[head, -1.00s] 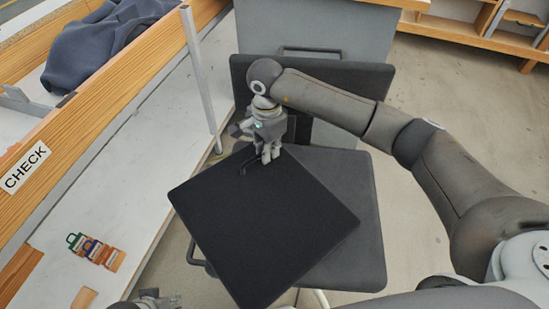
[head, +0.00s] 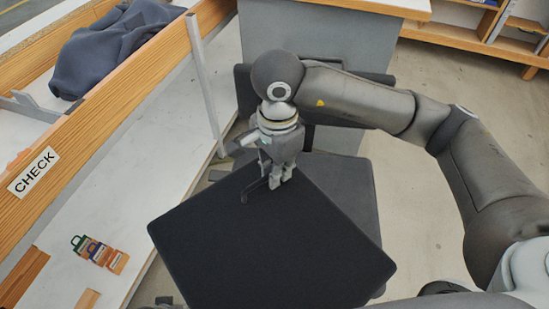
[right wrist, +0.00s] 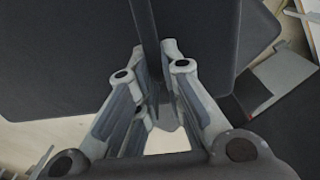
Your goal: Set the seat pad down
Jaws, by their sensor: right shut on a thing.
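The seat pad (head: 270,245) is a flat black square, turned like a diamond, with a thin dark handle at its far edge. My right gripper (head: 280,182) is shut on it at that edge. In the right wrist view the fingers (right wrist: 160,100) close on a thin dark upright part of the pad. The pad is over a chair with a dark grey seat (head: 345,185) and hides much of it. A gap between pad and seat cannot be judged from above. My left gripper does not show clearly.
A wood-edged bench with a CHECK label (head: 34,172) runs along the left. A grey cabinet (head: 310,40) stands behind the chair. Floor at the right is clear.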

